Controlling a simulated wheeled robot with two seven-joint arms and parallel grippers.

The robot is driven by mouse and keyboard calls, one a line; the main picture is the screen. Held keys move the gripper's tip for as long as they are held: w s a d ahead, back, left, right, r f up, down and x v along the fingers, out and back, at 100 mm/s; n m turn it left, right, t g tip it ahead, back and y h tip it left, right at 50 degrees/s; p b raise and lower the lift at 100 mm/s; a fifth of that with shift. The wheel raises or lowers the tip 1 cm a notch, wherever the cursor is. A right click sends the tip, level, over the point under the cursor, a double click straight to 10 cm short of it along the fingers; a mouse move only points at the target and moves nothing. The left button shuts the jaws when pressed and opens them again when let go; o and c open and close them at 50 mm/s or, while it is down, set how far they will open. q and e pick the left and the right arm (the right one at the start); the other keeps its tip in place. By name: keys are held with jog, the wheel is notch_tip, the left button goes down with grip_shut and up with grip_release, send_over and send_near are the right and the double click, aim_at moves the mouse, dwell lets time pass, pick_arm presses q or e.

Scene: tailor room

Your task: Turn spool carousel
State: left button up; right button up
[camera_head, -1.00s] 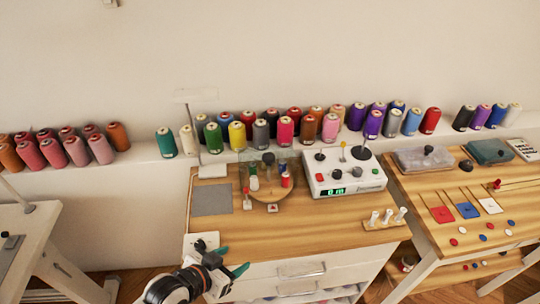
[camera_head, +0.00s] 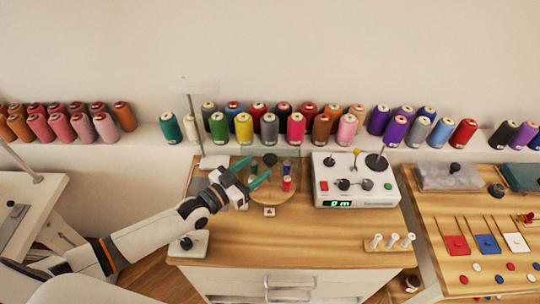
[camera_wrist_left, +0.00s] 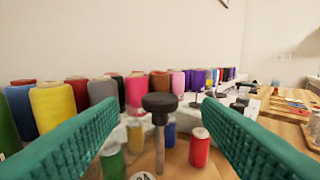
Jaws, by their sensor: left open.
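The spool carousel (camera_head: 289,196) is a round wooden disc on the middle table, with a dark knob (camera_head: 270,159) on a post and small spools, including a red spool (camera_head: 287,184). In the left wrist view, the black knob (camera_wrist_left: 160,102) stands between my open fingers in the picture, with gaps on both sides. The small red spool (camera_wrist_left: 199,148) is right of its post; blue, yellow and green ones are behind it and to its left. My left gripper (camera_head: 254,172) is open with teal fingers over the carousel's left side, hiding part of it. My right gripper is not in view.
A white control box (camera_head: 345,202) stands just right of the carousel. A lamp-like stand (camera_head: 193,112) rises behind my left gripper. Large thread cones line the shelf behind. A small card with a red mark (camera_head: 269,212) lies before the carousel.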

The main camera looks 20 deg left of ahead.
aim_at(266, 161)
pick_arm(q)
jog(key=x, duration=0.4)
jog(key=shift+w+d+f, duration=0.1)
jog(key=shift+w+d, duration=0.05)
jog(key=shift+x, duration=1.05)
jog(key=shift+w, duration=0.2)
jog(key=shift+c, duration=0.5)
jog(key=c, duration=1.2)
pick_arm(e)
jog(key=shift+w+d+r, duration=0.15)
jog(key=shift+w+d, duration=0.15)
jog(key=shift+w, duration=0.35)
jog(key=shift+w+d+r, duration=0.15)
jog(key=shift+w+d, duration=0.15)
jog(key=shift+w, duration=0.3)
